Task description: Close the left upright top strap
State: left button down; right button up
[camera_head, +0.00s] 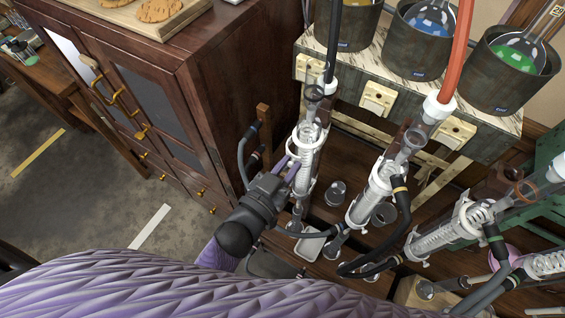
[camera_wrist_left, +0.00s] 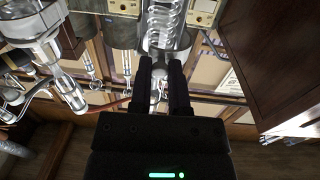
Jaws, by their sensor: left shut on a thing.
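The left upright holds a clear glass condenser (camera_head: 308,140) with a coil inside, tilted in the head view. My left gripper (camera_head: 291,166) reaches its left side, with both fingers close against it. The fingers are shut on a small part there, apparently the top strap, which they mostly hide. In the left wrist view the two dark fingers (camera_wrist_left: 161,85) point at the coiled glass (camera_wrist_left: 165,22), with a narrow gap between them. I cannot make out whether the strap lies closed around the glass. My right gripper is not in view.
Two more condensers (camera_head: 376,195) (camera_head: 440,238) stand to the right, with black hoses (camera_head: 385,255) looping below. Dark pots (camera_head: 425,45) stand on the shelf above. A wooden cabinet (camera_head: 235,75) stands close on the left.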

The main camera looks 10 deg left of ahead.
pick_arm(q)
jog(key=shift+d+y, duration=0.1)
jog(key=shift+y, duration=0.2)
jog(key=c, duration=0.6)
grip_release()
jog(key=shift+w, duration=0.1)
jog(key=v, duration=1)
jog(key=shift+b, duration=0.35)
